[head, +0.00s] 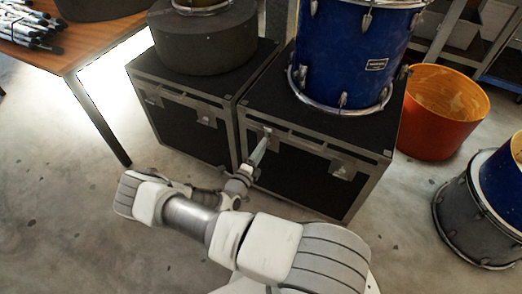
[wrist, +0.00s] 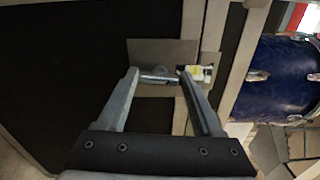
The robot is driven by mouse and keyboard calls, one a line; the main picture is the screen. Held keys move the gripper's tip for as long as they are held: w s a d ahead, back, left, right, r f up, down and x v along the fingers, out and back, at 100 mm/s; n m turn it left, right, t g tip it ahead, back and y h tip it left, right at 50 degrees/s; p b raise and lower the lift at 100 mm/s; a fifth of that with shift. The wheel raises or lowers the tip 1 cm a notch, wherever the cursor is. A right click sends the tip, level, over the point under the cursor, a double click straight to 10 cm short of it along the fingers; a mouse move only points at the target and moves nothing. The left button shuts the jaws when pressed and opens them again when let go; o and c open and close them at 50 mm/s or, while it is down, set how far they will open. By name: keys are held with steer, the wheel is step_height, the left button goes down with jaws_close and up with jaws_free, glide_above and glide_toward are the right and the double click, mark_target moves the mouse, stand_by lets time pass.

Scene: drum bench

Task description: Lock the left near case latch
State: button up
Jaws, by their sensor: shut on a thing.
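The black case (head: 310,180) with metal edges stands on the floor under a blue drum. Its front has a left latch (head: 266,131) and a right latch (head: 343,167). My gripper (head: 262,145) is at the left latch, in front of the case. In the wrist view the latch's metal plate (wrist: 160,50) lies ahead of my gripper (wrist: 158,76). The two fingers stand apart, with a small shiny latch piece (wrist: 158,78) between their tips. The fingers hold this piece. A small white and yellow patch (wrist: 200,73) shows by the right fingertip. The exact latch position is hard to tell.
A second black case (head: 185,125) stands close on the left, with a dark round case on top. The blue drum (head: 350,50) rests on the held latch's case. An orange bucket (head: 440,115) and another drum (head: 475,215) stand right. A wooden table (head: 75,40) is left.

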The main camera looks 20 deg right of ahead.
steer(key=shift+s+n, duration=0.1)
steer(key=shift+n, duration=0.6)
steer(key=o, duration=1.4)
steer(key=shift+c, duration=0.2)
steer(key=p+v, duration=0.3)
steer(key=v, duration=1.4)
steer(key=shift+a, duration=0.2)
steer(key=shift+s, duration=0.1)
